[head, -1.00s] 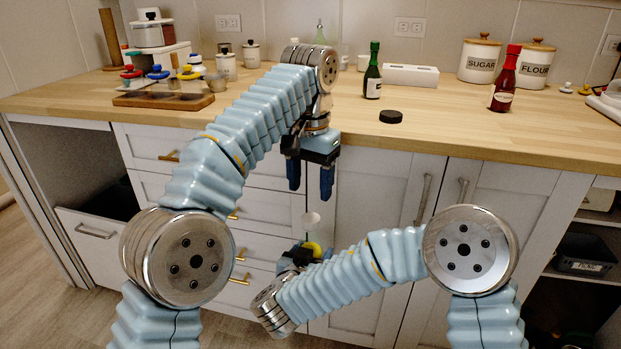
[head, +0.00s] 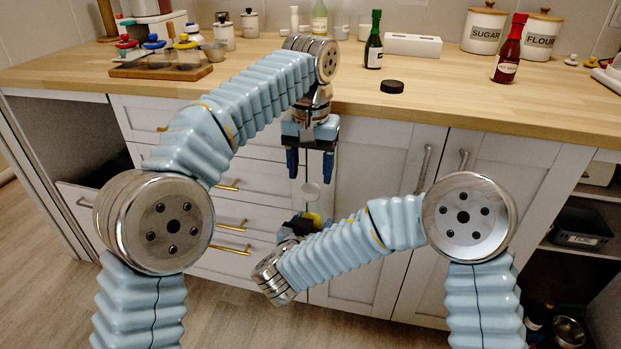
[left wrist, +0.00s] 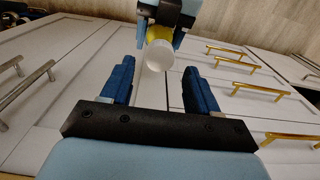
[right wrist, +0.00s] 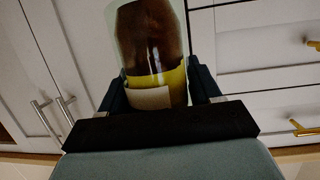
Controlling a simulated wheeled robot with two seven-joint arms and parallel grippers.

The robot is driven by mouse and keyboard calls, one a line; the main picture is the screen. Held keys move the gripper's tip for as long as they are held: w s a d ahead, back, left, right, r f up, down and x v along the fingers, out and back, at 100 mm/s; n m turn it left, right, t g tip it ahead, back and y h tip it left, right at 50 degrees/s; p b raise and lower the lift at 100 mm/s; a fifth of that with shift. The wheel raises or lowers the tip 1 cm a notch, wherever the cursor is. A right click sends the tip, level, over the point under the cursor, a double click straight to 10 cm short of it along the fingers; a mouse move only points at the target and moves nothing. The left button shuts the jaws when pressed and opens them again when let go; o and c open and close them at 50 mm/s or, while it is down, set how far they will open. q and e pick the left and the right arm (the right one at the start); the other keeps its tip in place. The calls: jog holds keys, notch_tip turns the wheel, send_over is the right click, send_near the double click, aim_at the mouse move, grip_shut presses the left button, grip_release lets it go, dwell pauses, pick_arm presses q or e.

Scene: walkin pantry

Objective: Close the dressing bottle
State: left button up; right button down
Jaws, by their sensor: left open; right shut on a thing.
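The dressing bottle (head: 312,196) is low in front of the cabinet drawers, with a pale clear upper part and yellow below. In the right wrist view the bottle (right wrist: 150,50) is clear glass with dark brown above yellow and a pale label. My right gripper (head: 303,224) is shut around it. In the left wrist view its pale round end (left wrist: 157,56) faces me, and I cannot tell whether it is capped. My left gripper (head: 311,168) is open and empty, fingers down, just above the bottle. A flat black disc, perhaps a lid (head: 391,86), lies on the counter.
The wooden counter (head: 460,108) runs behind both arms. It holds a green bottle (head: 374,42), a red sauce bottle (head: 509,50), sugar and flour canisters and a wooden tray (head: 160,70) with jars. Cabinet doors and gold-handled drawers stand close behind the grippers.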

aim_at(310, 188)
pick_arm(q)
jog(key=shift+f, duration=1.9)
jog(key=shift+c, duration=0.2)
jog(key=c, duration=1)
jog(key=o, duration=1.2)
notch_tip(310, 188, up, 8)
jog(key=shift+f, duration=0.25)
